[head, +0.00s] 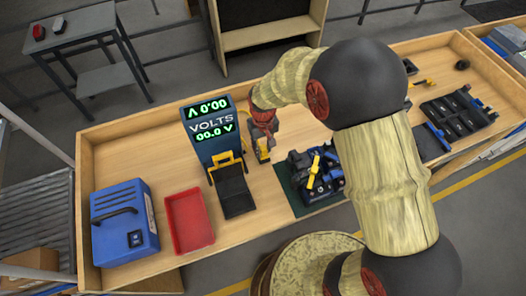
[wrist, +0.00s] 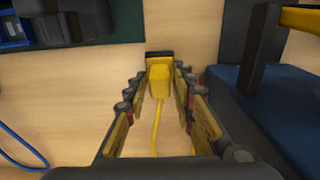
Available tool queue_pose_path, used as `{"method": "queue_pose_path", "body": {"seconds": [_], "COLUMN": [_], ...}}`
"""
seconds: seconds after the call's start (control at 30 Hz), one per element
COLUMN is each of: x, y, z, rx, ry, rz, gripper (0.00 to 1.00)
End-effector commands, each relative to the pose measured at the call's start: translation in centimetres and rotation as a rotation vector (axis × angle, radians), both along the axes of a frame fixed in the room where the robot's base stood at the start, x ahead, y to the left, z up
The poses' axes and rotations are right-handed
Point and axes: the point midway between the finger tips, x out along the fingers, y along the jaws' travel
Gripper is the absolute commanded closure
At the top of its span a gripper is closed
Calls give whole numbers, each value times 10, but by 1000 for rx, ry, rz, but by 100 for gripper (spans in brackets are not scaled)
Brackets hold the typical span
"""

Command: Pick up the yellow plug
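The yellow plug (wrist: 159,78) lies on the bare wooden table top in the wrist view, with a black end pointing away and a yellow cable (wrist: 157,130) running back toward me. My gripper (wrist: 161,78) is open, its two yellow-padded fingers on either side of the plug, with a narrow gap showing on each side. I cannot tell its exact height above the table. In the head view my gripper (head: 262,150) points down between the meter and the green mat; the plug cannot be made out clearly there.
A blue meter (head: 208,132) with a VOLTS display stands close left of my gripper. A green mat (head: 297,200) with a dark blue and black assembly (head: 318,172) lies to the right. A red tray (head: 188,220) and blue case (head: 125,222) are farther left.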

Motion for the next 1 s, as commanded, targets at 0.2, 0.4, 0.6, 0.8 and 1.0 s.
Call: {"method": "queue_pose_path", "body": {"seconds": [0.2, 0.4, 0.6, 0.8, 1.0], "x": [0, 0, 0, 0, 1], "y": [0, 0, 0, 0, 0], "z": [0, 0, 0, 1, 15], "rx": [0, 0, 0, 0, 1], "ry": [0, 0, 0, -1, -3], "rz": [0, 0, 0, 0, 0], "gripper": [89, 100, 100, 100, 100]}}
